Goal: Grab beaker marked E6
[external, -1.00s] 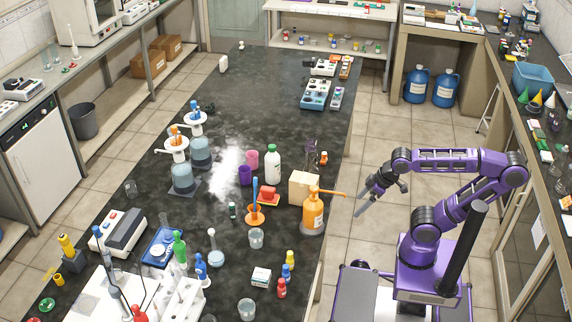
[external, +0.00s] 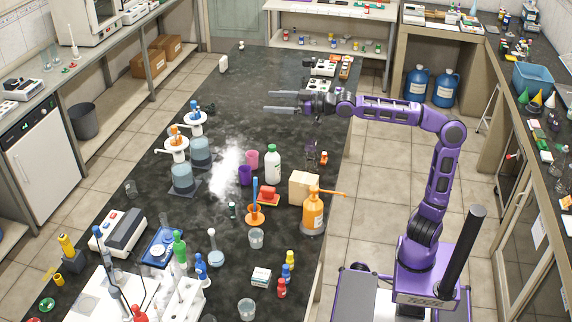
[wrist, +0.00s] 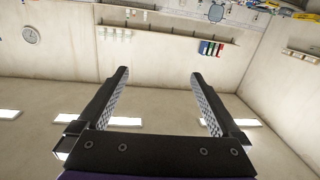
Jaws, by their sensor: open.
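My gripper (external: 268,101) is open and empty, held level above the far half of the dark bench, its fingers pointing left. In the wrist view the two fingers (wrist: 159,73) are spread wide with only wall and ceiling lights between them. Several small clear glass beakers stand on the bench in the external view: one beaker near the middle (external: 256,240), one at the front (external: 246,309) and a glass vessel at the left edge (external: 131,188). No E6 marking is readable on any of them. No beaker shows in the wrist view.
A white bottle (external: 273,164), purple cup (external: 245,175), wooden block (external: 302,187) and orange pump bottle (external: 313,212) stand mid-bench. Two flasks with white collars (external: 182,178) stand to the left. The bench's far end is mostly clear.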

